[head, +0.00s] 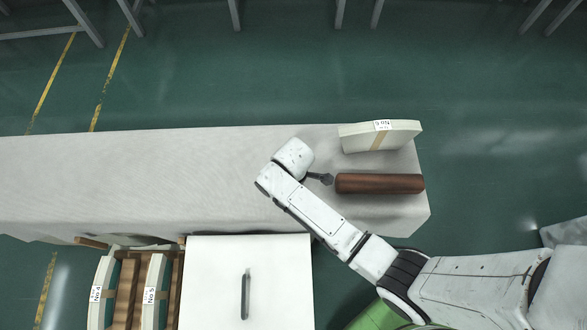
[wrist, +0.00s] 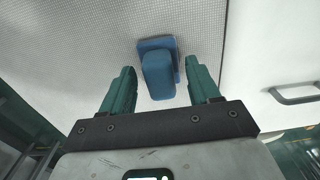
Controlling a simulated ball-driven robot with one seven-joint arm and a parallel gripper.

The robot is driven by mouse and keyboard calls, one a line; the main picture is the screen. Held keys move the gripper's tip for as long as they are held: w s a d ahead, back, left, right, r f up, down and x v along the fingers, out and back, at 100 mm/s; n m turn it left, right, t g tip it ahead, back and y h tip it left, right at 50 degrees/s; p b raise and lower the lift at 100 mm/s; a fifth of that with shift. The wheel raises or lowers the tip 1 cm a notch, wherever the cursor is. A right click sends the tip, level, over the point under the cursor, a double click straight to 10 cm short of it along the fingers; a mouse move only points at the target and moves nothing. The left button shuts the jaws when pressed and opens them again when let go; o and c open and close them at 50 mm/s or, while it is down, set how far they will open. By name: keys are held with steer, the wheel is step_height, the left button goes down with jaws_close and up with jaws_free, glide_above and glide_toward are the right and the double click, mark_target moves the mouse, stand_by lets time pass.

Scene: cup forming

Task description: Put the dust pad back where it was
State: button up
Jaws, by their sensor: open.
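The dust pad (wrist: 158,72) is blue, with a flat base and a raised block on top. In the wrist view it lies on the pale woven cloth of the table. My gripper (wrist: 160,74) is open, with one green finger on either side of the pad. A narrow gap shows between each finger and the pad, so I hold nothing. In the head view my wrist (head: 293,158) is over the middle right of the table, and it hides the pad and my fingertips.
The cloth-covered table (head: 120,180) is clear on its left. A brown wooden bar (head: 380,184) and a cream labelled block (head: 380,136) lie at its right end. A white cabinet with a handle (head: 246,294) and a rack of labelled pieces (head: 152,294) stand along the near side.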

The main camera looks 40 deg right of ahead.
step_height(320, 180, up, 12)
steer(key=p, duration=0.1)
steer(key=shift+r, duration=0.15)
steer(key=s+d+r+m, duration=0.1)
steer(key=s+d+m, duration=0.1)
steer(key=s, duration=0.3)
steer(key=s+d+r+m, duration=0.2)
steer(key=s+d+m, duration=0.1)
steer(key=s+m, duration=0.2)
steer(key=s+d+r+m+t, duration=0.1)
steer(key=s+d+m, duration=0.1)
steer(key=s+m, duration=0.2)
steer(key=shift+s+d+r, duration=0.15)
steer(key=shift+s+d, duration=0.25)
steer(key=shift+s, duration=0.85)
